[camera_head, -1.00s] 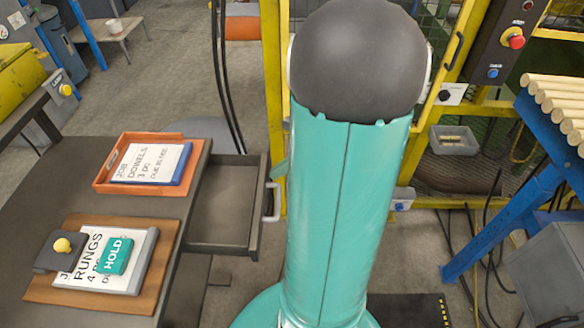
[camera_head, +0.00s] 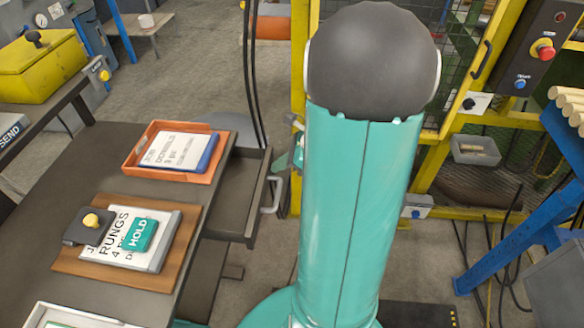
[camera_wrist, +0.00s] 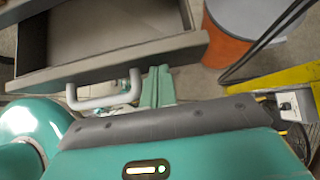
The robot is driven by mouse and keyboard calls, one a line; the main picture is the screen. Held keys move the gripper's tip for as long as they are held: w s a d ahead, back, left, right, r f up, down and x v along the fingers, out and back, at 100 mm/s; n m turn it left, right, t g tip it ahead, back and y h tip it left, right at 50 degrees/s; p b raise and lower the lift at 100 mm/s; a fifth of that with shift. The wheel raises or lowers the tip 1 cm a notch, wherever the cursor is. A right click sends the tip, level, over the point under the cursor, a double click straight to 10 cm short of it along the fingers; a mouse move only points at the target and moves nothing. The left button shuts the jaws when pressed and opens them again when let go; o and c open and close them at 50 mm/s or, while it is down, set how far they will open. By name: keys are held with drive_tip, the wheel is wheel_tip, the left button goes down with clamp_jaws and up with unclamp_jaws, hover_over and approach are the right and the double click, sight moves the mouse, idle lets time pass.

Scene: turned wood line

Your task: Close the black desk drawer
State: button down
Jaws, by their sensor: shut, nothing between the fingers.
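The black desk drawer (camera_head: 228,196) sticks out from the right side of the dark desk (camera_head: 120,180), its inside empty. Its front carries a light grey bar handle (camera_head: 274,197). The wrist view shows the drawer front (camera_wrist: 110,63) and the handle (camera_wrist: 105,95) close up. My gripper (camera_wrist: 157,76) is shut and empty, just right of the handle, with its tips at the drawer front. I cannot tell whether they touch it. In the head view, my arm covers the space right of the drawer, and my gripper shows only partly at the drawer's far corner.
On the desk lie an orange tray (camera_head: 150,170) and a wooden board (camera_head: 75,266) with a sign. A yellow machine frame (camera_head: 300,60) stands behind my arm. A blue rack (camera_head: 530,225) is at right. An orange bin (camera_wrist: 226,45) shows in the wrist view.

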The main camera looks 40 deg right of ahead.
sight(238, 170)
drive_tip(key=w+a, duration=0.4)
drive_tip(key=w, duration=0.1)
drive_tip(key=w+a, duration=0.2)
drive_tip(key=w, duration=0.1)
drive_tip(key=shift+w+a, duration=0.15)
drive_tip(key=shift+w, duration=0.05)
drive_tip(key=shift+w+a, duration=0.5)
drive_tip(key=shift+w, duration=0.05)
